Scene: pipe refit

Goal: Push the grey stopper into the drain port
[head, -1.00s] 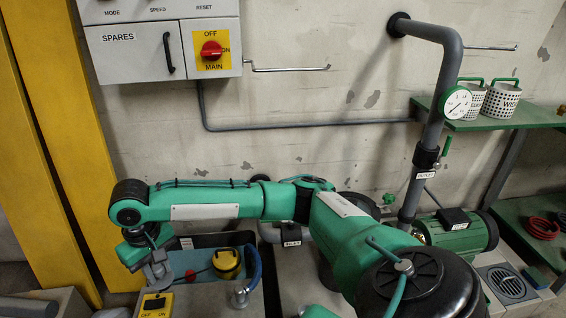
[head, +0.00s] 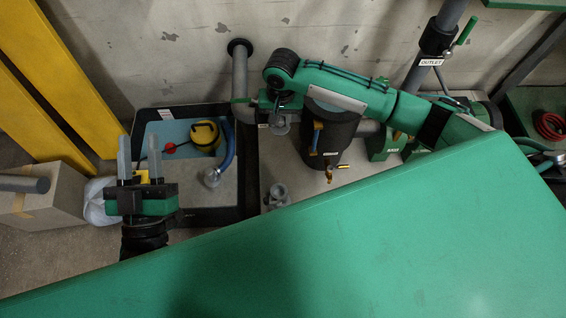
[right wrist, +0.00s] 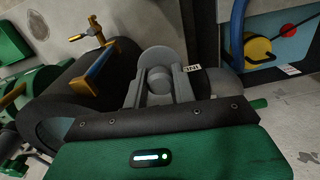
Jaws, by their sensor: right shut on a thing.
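My right gripper (head: 280,126) points down beside the grey inlet pipe, right of the blue-lined tray. In the right wrist view its grey fingers (right wrist: 160,95) are shut around a grey rounded piece (right wrist: 158,78), which looks like the grey stopper. In the head view this piece is too small to tell from the fingers. I cannot pick out the drain port with certainty; a small grey fitting (head: 276,195) stands on the bench below the right gripper.
A dark cylinder (head: 335,140) with brass valves stands just right of my right gripper. The tray (head: 250,185) holds a yellow round object (head: 204,135) and a blue hose (head: 227,150). A cardboard box (head: 60,195) lies at far left. My own green body hides the lower right.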

